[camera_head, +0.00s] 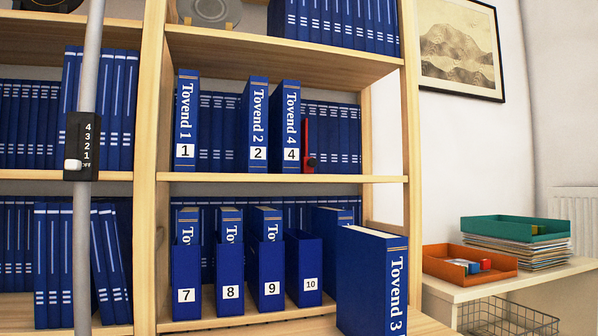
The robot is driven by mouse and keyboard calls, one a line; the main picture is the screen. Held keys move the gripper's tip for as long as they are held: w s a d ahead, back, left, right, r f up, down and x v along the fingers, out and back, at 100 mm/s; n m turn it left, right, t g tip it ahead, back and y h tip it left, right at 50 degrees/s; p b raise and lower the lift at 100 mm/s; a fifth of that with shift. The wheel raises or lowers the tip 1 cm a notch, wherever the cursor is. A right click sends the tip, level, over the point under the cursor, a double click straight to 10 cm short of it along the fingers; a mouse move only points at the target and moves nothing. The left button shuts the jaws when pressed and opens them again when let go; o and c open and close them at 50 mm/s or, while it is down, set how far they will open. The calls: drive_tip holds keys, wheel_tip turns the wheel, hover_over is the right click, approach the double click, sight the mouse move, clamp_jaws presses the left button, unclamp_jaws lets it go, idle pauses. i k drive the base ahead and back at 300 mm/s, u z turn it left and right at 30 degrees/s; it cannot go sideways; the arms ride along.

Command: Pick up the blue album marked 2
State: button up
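The blue album marked 2 (256,125) stands upright on the middle shelf of the wooden bookcase, spine facing out, with "Tovend 2" in white letters and a white label. Album 4 (287,125) stands close to its right. Album 1 (187,120) stands at the left end, with a gap between it and album 2. More blue albums stand in a row behind them. My gripper is not in view.
A large blue album "Tovend 3" (372,282) stands at the front right; its support is hidden. Blue boxes marked 7 (187,282), 8, 9 and 10 stand on the lower shelf (240,321). A grey pole (84,225) with a switch rises at left. Trays (470,268) sit on a right-hand table.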

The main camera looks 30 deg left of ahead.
sight(253, 158)
drive_tip(key=z, duration=0.5)
drive_tip(key=k, duration=1.1)
drive_tip(key=u, duration=1.65)
drive_tip(key=i, duration=0.5)
drive_tip(key=u, duration=0.05)
